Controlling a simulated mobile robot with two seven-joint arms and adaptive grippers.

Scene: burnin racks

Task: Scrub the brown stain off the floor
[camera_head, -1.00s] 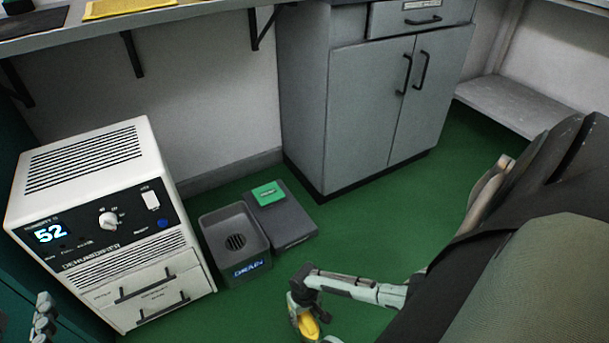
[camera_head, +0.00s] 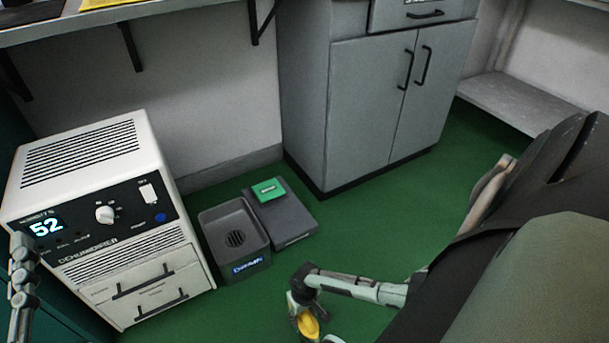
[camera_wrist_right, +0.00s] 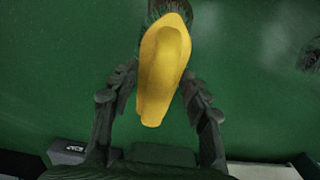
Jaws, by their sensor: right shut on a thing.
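My right gripper (camera_head: 304,318) is low over the green floor (camera_head: 225,315) near the bottom of the head view. It is shut on a yellow scrub brush (camera_head: 309,325). In the right wrist view the yellow brush (camera_wrist_right: 163,62) sits between the two dark fingers (camera_wrist_right: 160,88), with dark bristles at its far end. A dark brownish patch (camera_wrist_right: 311,56) shows at the right edge of that view; I cannot tell if it is the stain. No brown stain shows clearly in the head view. Part of my left gripper (camera_head: 23,275) shows at the left edge; its jaw opening is unclear.
A white dehumidifier (camera_head: 118,240) reading 52 stands at left. Beside it are a grey drain box (camera_head: 252,268) and a dark flat box (camera_head: 293,232) with a green item (camera_head: 268,190) on top. A grey cabinet (camera_head: 365,120) stands behind. Open floor lies right of the boxes.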

